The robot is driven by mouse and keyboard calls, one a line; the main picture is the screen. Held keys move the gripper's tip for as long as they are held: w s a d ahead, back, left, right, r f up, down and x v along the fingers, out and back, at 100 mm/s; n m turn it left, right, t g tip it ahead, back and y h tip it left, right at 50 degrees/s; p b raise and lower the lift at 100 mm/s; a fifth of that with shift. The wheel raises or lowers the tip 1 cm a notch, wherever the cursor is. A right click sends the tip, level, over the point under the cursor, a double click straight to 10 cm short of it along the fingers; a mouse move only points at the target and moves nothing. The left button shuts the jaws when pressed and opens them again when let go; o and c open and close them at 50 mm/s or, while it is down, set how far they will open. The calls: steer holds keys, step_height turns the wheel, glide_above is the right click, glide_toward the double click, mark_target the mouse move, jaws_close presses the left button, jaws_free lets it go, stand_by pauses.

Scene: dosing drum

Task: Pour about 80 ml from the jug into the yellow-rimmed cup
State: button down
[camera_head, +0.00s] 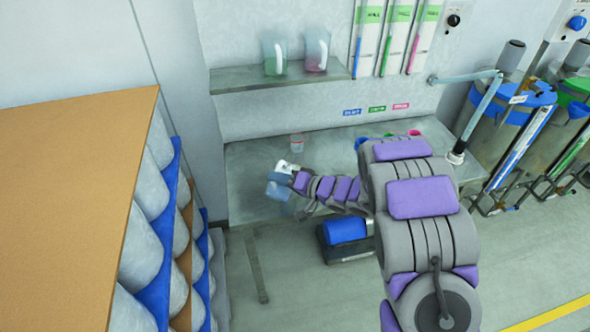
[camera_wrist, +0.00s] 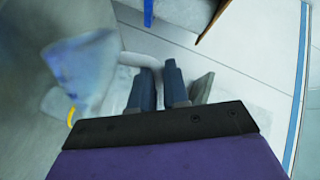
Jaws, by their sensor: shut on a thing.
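The clear jug (camera_head: 278,188) with blue liquid is held above the front left of the bench in the head view. My gripper (camera_head: 292,174) is shut on its pale handle. In the wrist view my gripper (camera_wrist: 158,80) has its two dark fingers at the handle, and the blurred jug (camera_wrist: 80,68) with blue liquid is at the left and looks tilted. A short yellow arc, apparently the yellow-rimmed cup's rim (camera_wrist: 71,117), shows just below the jug. The rest of that cup is unclear, and I cannot tell whether liquid is flowing or how full the cup is.
A small clear container with a reddish mark (camera_head: 296,143) stands at the back of the bench (camera_head: 245,160). Two jugs, green (camera_head: 274,54) and pink (camera_head: 316,52), stand on the shelf above. Coloured cups (camera_head: 388,136) are partly behind my arm. A rack (camera_head: 75,150) is at the left.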

steer(key=shift+w+r, duration=0.15)
steer(key=shift+w+d, duration=0.1)
steer(key=shift+w, duration=0.05)
steer(key=shift+d, duration=0.1)
